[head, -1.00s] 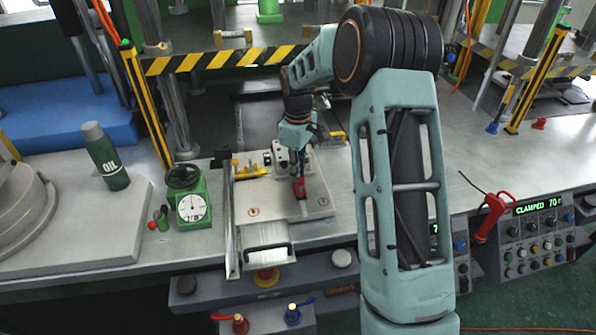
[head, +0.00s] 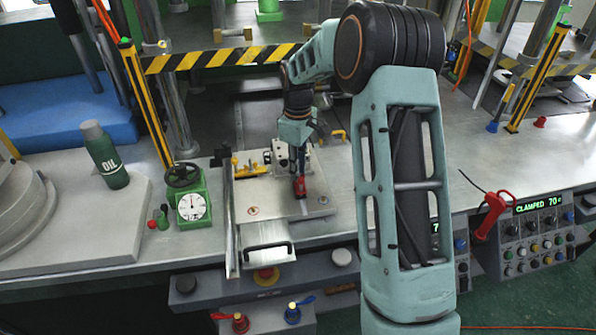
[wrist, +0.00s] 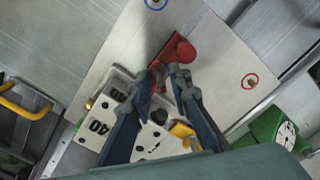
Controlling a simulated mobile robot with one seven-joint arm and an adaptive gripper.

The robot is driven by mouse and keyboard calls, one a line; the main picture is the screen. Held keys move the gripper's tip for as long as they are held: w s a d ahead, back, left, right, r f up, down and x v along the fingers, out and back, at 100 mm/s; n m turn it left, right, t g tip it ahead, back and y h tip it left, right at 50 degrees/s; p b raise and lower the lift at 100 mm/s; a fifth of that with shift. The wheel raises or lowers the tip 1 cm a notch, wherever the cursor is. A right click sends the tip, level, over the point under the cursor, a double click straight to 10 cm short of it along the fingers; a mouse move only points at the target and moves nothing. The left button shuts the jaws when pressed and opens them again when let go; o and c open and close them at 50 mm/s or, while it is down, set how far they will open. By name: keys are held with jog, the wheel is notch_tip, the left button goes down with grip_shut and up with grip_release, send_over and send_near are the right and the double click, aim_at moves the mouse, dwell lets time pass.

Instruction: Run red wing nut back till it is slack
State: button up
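The red wing nut (head: 300,186) stands on the pale mould plate (head: 270,209) at the middle of the bench. It also shows in the wrist view (wrist: 181,50), lying slantwise just beyond my fingertips. My gripper (head: 300,174) points down onto it, and in the wrist view its two dark blue fingers (wrist: 168,73) converge at the red part. The tips are close together, with red showing between and past them, so they appear closed on it. The threads and the nut's underside are hidden, so its tightness does not show.
A green dial gauge (head: 193,208) and an oil bottle (head: 105,155) stand to the left. A striped bar (head: 222,56) crosses behind.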

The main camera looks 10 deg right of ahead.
notch_tip(320, 180, up, 11)
dwell(0.3)
